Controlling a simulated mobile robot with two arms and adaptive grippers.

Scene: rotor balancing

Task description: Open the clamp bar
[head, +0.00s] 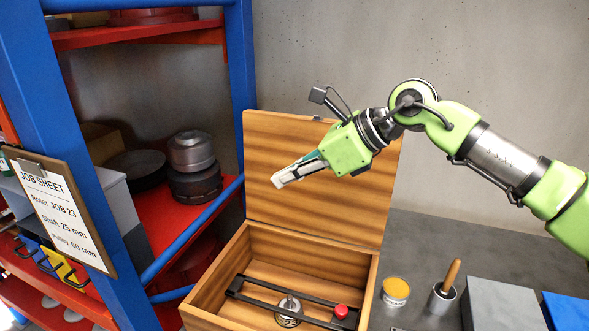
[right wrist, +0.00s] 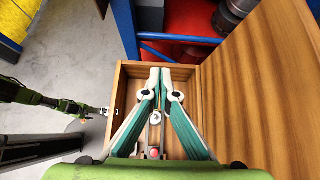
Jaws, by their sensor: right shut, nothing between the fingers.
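The clamp bar (head: 262,298) is a dark bar with two rails lying across the inside of an open wooden box (head: 214,278). A red knob (head: 341,311) sits at its right end; the knob also shows in the right wrist view (right wrist: 153,153). A round metal part (head: 289,306) shows at the bar's middle. My right gripper (head: 282,179) is shut and empty, above the box in front of its raised lid (head: 310,140). It is well clear of the bar. My left gripper (right wrist: 104,112) shows small beside the box in the right wrist view; its fingers are too small to judge.
A blue and red shelf rack (head: 190,210) with metal parts stands at left, with a job sheet (head: 62,215) in front. On the grey bench right of the box are a yellow-topped tin (head: 395,291), a wooden-handled tool in a cup (head: 443,295) and a grey block (head: 500,305).

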